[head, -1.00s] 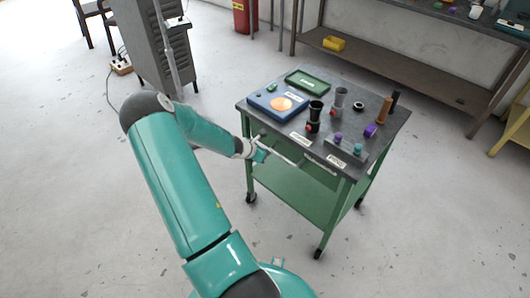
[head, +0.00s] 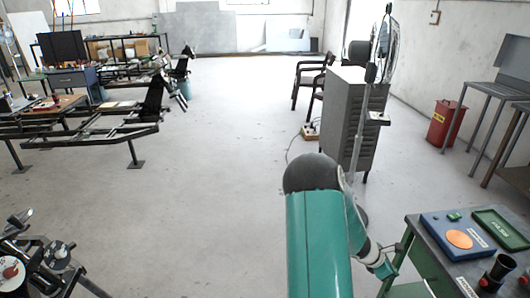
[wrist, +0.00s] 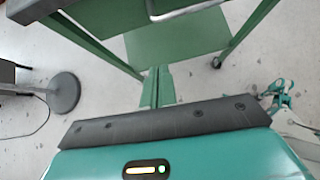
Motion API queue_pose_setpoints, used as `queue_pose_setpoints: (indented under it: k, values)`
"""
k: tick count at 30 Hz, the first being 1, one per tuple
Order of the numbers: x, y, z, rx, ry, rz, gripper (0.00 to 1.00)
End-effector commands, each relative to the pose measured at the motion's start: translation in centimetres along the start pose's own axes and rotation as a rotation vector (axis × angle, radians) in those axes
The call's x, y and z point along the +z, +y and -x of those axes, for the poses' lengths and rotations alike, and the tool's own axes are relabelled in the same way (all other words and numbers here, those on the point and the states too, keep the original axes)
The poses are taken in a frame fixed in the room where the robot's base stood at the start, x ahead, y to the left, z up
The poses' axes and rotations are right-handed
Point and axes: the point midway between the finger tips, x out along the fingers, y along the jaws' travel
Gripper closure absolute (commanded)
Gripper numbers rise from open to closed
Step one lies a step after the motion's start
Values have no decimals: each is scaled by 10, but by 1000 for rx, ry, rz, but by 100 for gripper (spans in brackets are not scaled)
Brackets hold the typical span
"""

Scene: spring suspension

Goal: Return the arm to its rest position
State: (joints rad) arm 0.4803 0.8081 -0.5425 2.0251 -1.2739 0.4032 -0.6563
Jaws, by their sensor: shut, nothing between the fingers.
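My teal arm rises from the bottom of the head view and bends at a dark grey elbow, with the forearm reaching down to the right. My gripper (head: 382,268) is at its end, beside the near left side of the green trolley (head: 432,243) and below its dark top. In the wrist view my gripper (wrist: 157,88) has its two green fingers together with nothing between them. The trolley's lower green shelf (wrist: 180,42) shows beyond the fingertips, apparently apart from them. The fingertips are hard to make out in the head view.
On the trolley are a blue box with an orange disc (head: 457,238), a green tray (head: 497,226) and a black cup (head: 497,272). A grey cabinet (head: 345,125) and fan stand behind my arm. Metal frames (head: 90,125) stand at left. The middle floor is clear.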

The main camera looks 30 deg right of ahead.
Motion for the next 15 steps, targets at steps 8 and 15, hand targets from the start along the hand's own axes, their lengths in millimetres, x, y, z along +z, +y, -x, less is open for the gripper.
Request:
queue_pose_setpoints:
  k: [8,15]
  values:
    - [-4,16,47,42,42,-138,100]
    - [-18,33,158,104,186,-448,100]
